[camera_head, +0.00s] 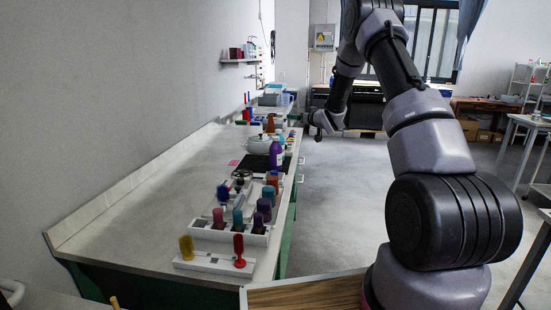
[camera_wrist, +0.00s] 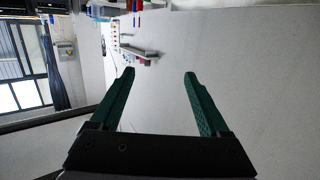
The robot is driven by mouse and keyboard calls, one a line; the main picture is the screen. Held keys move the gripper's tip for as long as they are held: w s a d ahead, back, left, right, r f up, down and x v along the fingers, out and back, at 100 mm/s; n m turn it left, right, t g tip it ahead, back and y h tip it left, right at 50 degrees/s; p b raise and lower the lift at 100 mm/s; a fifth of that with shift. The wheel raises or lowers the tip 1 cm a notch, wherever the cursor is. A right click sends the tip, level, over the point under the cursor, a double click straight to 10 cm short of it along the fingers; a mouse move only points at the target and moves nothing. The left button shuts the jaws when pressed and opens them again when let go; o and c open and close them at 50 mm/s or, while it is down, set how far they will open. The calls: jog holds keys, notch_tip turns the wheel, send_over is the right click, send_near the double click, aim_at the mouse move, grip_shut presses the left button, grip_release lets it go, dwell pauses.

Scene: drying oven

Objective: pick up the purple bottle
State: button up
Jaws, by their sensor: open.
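The purple bottle (camera_head: 276,155) stands upright on the bench in the head view, at the right side toward the far half, with a pale cap. My gripper (camera_head: 328,124) is up in the air to the right of the bench in the head view, beyond the bottle and well apart from it. In the wrist view my gripper (camera_wrist: 159,75) has its two green fingers spread, with nothing between them. The purple bottle cannot be made out in the wrist view, which faces the wall.
White racks (camera_head: 228,234) with several coloured-handled items stand at the bench's near right. A black plate (camera_head: 256,163) lies beside the bottle, and a white round vessel (camera_head: 259,144) and a brown bottle (camera_head: 270,124) stand behind. The bench's left half is clear. A wall shelf (camera_head: 240,61) hangs above.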

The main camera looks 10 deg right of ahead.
aim_at(276, 139)
jog(key=a+f+n+y, duration=0.3)
jog(key=a+f+y, duration=0.1)
jog(key=f, duration=0.9)
jog(key=x, duration=1)
jog(key=shift+w+d+f, duration=0.2)
jog(key=shift+w, duration=0.2)
grip_shut()
